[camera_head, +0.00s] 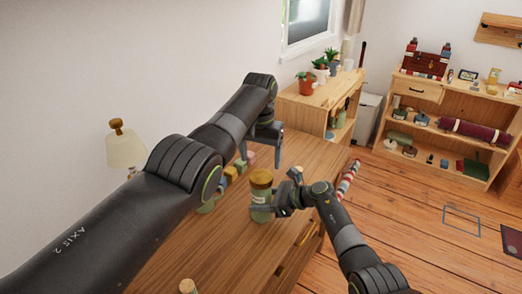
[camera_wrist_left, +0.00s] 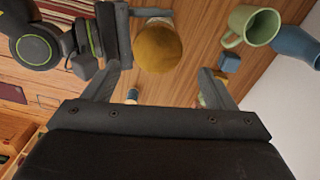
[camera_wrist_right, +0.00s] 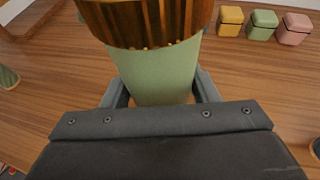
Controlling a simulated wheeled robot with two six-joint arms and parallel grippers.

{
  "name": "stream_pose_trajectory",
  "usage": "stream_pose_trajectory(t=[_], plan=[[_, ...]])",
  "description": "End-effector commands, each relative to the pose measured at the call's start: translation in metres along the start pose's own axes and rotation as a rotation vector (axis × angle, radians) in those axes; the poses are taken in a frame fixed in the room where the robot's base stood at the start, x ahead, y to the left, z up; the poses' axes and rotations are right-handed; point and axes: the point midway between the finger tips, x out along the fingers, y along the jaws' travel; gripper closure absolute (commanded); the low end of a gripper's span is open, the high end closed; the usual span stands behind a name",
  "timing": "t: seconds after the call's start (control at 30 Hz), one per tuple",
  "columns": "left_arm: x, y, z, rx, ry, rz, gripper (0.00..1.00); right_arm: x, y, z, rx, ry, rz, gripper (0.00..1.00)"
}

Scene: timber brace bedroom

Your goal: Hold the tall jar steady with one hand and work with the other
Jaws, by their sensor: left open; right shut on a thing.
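The tall jar is pale green with a ribbed golden-brown lid. It stands upright on the wooden tabletop in the head view, with its body (camera_head: 261,213) below the lid (camera_head: 261,178). My right gripper (camera_head: 270,203) is shut around the jar's body from the right. In the right wrist view the green body (camera_wrist_right: 158,75) sits between the fingers, below the lid (camera_wrist_right: 150,22). My left gripper (camera_head: 262,153) is open and empty above and behind the jar. In the left wrist view the lid (camera_wrist_left: 158,48) shows from above, ahead of and between the open fingers.
A green mug (camera_wrist_left: 262,27) and a small blue block (camera_wrist_left: 229,62) show in the left wrist view. A lamp (camera_head: 124,150) is at the left, by the wall.

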Motion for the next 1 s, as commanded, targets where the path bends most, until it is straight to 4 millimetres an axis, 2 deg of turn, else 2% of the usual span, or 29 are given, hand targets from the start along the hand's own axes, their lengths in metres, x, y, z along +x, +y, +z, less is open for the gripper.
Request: stream_pose_trajectory(t=[0.3,0.5,0.7,1.0], plan=[[-0.011,0.002,0.002,-0.51,-0.001,-0.002,0.22,0.0,0.0,-0.001,0.0,0.001,-0.001,1.0],[-0.016,0.003,0.003,-0.785,-0.001,-0.004,0.22,0.0,0.0,0.0,0.0,0.001,-0.001,1.0],[-0.019,0.003,0.003,-0.937,-0.001,-0.005,0.22,0.0,0.0,0.0,0.0,0.001,-0.001,1.0],[-0.02,0.003,0.004,-0.972,-0.002,-0.005,0.22,0.0,0.0,0.0,0.0,0.001,-0.001,1.0]])
